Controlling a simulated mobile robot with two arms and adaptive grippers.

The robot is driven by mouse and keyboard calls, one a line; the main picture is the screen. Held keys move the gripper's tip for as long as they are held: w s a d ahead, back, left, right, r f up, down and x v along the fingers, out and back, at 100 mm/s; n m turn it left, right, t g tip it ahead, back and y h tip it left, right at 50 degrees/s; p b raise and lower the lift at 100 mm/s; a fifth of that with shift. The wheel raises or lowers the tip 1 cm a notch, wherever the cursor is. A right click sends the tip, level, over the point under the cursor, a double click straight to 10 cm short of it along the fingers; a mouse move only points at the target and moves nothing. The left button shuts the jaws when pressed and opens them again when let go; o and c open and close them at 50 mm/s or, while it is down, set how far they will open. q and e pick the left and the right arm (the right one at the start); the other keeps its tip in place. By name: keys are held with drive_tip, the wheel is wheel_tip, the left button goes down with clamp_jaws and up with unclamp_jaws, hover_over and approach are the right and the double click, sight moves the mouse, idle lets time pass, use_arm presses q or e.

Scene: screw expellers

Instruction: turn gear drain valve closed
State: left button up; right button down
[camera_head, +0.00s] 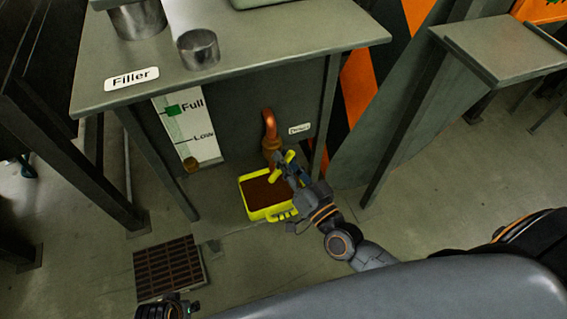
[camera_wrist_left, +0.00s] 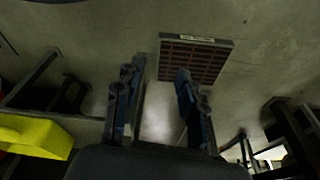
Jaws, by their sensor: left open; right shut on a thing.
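The drain valve has a copper-coloured pipe (camera_head: 270,127) coming out of the cabinet front beside a small "Drain" label (camera_head: 299,129). Its yellow handle (camera_head: 287,158) shows at the pipe's lower end. My right gripper (camera_head: 285,167) is at the handle and shut on it; its fingers hide part of the handle. A yellow tray (camera_head: 253,211) with dark brown content stands on the floor under the valve. My left gripper (camera_wrist_left: 157,95) is open and empty, low over the floor; in the head view only part of it shows at the bottom edge.
A floor grate (camera_head: 168,268) lies left of the tray and shows in the left wrist view (camera_wrist_left: 193,61). The cabinet top (camera_head: 240,45) overhangs the valve. Cabinet legs stand left and right of it. A level gauge (camera_head: 187,130) is on the front. Open floor lies before the tray.

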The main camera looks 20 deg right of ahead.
drive_tip(key=m+h+b, duration=0.1)
drive_tip(key=m, duration=0.2)
drive_tip(key=f+m+t+h+b, duration=0.1)
drive_tip(key=m, duration=0.3)
drive_tip(key=d+m+t+b, duration=0.1)
drive_tip(key=m, duration=0.3)
drive_tip(key=shift+f+h, duration=0.25)
drive_tip(key=shift+h, duration=0.15)
use_arm(q)
drive_tip(key=w+v, duration=0.3)
drive_tip(key=v, duration=1)
drive_tip(key=shift+s+r+t+b, duration=0.2)
drive_tip(key=shift+r+t+b, duration=0.2)
drive_tip(key=shift+r, duration=0.3)
use_arm(e)
drive_tip(key=shift+f+m+h, duration=0.15)
drive_tip(key=shift+m+h, duration=0.2)
drive_tip(key=shift+m, duration=0.6)
drive_tip(key=shift+f+m+h, duration=0.1)
drive_tip(key=shift+m+h, duration=0.25)
drive_tip(key=shift+m, duration=0.6)
drive_tip(key=c, duration=1.3)
unclamp_jaws()
use_arm(q)
drive_tip(key=shift+r, duration=0.1)
use_arm(e)
drive_tip(key=v, duration=1.2)
drive_tip(key=shift+f, duration=0.1)
